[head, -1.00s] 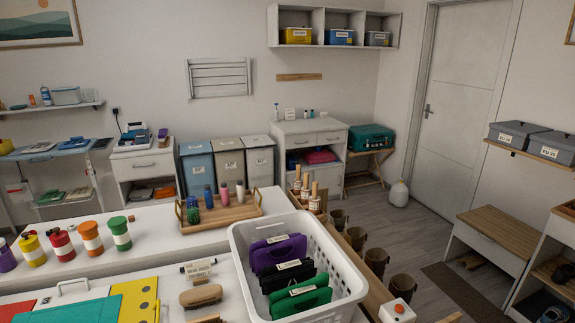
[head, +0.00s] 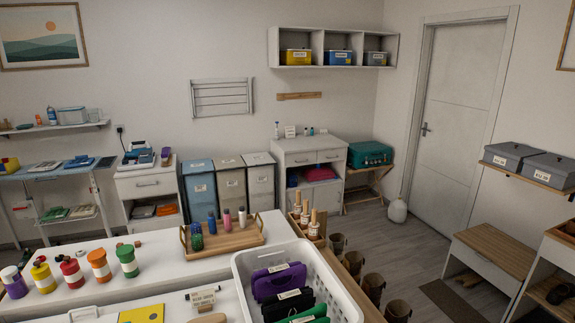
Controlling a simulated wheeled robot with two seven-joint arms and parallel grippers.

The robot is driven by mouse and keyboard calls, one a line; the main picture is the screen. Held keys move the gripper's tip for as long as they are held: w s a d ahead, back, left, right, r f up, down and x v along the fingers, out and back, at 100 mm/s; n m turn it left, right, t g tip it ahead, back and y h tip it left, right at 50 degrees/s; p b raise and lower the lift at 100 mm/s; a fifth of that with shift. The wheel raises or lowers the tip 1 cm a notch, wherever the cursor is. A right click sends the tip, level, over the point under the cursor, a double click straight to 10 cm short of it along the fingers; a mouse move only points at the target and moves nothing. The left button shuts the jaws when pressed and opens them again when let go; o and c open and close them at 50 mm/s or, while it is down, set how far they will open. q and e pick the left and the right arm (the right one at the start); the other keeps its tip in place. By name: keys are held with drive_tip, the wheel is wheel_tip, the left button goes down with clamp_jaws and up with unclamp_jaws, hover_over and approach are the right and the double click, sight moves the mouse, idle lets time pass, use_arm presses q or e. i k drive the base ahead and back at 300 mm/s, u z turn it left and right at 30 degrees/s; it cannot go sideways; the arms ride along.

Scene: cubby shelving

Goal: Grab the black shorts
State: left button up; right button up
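A folded black item (head: 281,307) with a white label, which appears to be the black shorts, stands in a white perforated basket (head: 345,297) at the bottom centre of the head view. A purple folded item (head: 277,283) stands behind it. A green one (head: 316,313) stands in front and is cut by the picture's lower edge. All three have pale labels on top. The lower part of the black item is hidden by the basket and the frame edge. Neither of my grippers shows in the view.
The basket stands at the right end of a white counter (head: 130,291). A wooden tray (head: 237,240) with several small bottles is behind it. Several coloured jars (head: 99,266) stand to the left. A wooden rack with brown cups (head: 373,288) is to the right.

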sight(277, 307)
drive_tip(key=k, duration=0.9)
